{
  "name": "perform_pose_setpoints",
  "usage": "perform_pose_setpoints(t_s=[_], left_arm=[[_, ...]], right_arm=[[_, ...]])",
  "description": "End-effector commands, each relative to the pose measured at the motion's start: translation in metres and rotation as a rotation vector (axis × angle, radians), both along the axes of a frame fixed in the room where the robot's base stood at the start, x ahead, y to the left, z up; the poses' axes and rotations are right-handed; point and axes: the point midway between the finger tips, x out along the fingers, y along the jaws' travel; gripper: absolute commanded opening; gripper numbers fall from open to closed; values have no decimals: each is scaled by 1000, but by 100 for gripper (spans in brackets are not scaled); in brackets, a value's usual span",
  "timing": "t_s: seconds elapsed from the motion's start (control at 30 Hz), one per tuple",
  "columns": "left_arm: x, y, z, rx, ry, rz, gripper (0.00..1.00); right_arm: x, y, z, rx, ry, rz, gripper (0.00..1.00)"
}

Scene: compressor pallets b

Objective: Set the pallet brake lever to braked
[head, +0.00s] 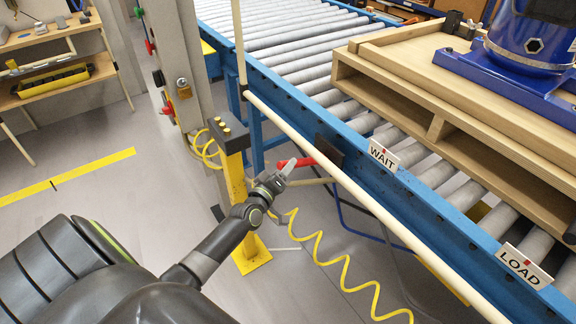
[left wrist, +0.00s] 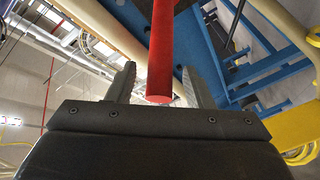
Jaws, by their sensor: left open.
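The red brake lever (head: 318,159) sticks out from a dark bracket on the side of the blue conveyor frame, near the WAIT sign. My left gripper (head: 286,168) is at the lever's free end, beside the yellow post. In the left wrist view the red lever (left wrist: 160,55) runs down between the two open fingers of my left gripper (left wrist: 155,85), its round end facing the palm. I see gaps on both sides of it; the jaws do not clamp it. The far end of the lever is cut off in that view. My right gripper is not in view.
A yellow post (head: 236,180) with a coiled yellow hose (head: 318,250) stands close to my left arm. A cream rail (head: 350,190) runs along the blue conveyor (head: 400,180). A wooden pallet (head: 400,90) bearing a blue machine (head: 530,40) rests on the rollers.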

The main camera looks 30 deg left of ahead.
Motion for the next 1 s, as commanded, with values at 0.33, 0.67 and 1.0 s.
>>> perform_pose_setpoints(t_s=[0.33, 0.67, 1.0], left_arm=[[24, 2, 0, 1, 0, 0, 47], [23, 2, 0, 1, 0, 0, 32], [23, 2, 0, 1, 0, 0, 0]], right_arm=[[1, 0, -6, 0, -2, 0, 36], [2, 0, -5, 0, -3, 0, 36], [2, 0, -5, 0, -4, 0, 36]])
